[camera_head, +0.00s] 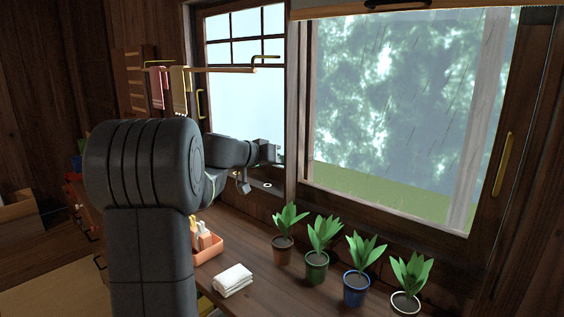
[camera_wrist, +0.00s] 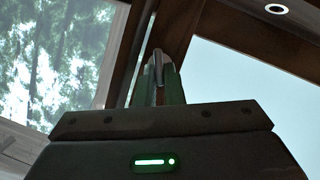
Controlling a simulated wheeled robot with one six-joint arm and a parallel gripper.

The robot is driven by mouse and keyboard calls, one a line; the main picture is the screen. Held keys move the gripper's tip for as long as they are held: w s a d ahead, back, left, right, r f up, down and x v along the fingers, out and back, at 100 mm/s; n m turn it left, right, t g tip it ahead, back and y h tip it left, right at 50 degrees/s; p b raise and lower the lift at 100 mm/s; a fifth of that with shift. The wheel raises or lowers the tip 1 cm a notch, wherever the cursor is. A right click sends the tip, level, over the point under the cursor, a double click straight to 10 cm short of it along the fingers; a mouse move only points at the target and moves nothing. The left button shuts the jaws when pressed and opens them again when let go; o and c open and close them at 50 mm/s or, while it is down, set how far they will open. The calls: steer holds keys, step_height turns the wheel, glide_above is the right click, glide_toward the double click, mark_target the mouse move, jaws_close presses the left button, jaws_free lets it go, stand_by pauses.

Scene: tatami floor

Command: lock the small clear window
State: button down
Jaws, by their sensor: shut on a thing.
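The small window (camera_head: 231,104) is at the back left, with plain pale glass and dark bars across its top. It appears closed in its dark wooden frame. My gripper (camera_head: 279,154) is at the lower right of this window, beside the post between the two windows. In the wrist view my gripper (camera_wrist: 158,82) is shut on a small dark metal lever (camera_wrist: 157,57), seemingly the window's latch. The lever stands near the wooden post. The fingers hide its lower part, and I cannot tell whether it is locked.
A large window (camera_head: 395,110) with trees and rain behind it is to the right. Several potted plants (camera_head: 317,262), a folded white cloth (camera_head: 232,280) and an orange caddy (camera_head: 207,247) stand on the counter below. A towel rail (camera_head: 215,69) is left of my gripper.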

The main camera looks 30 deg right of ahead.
steer(key=n+g+h+b, duration=0.1)
steer(key=n, duration=0.2)
steer(key=f+n+g+h+b, duration=0.1)
steer(key=n+h+b, duration=0.1)
steer(key=n, duration=0.1)
steer(key=w+n+g+h+b, duration=0.1)
steer(key=n+b, duration=0.1)
steer(key=n, duration=0.2)
steer(key=shift+a+f, duration=0.15)
steer(key=shift+f, duration=0.05)
stand_by(0.5)
steer(key=shift+n, duration=0.3)
steer(key=c, duration=1.8)
jaws_free()
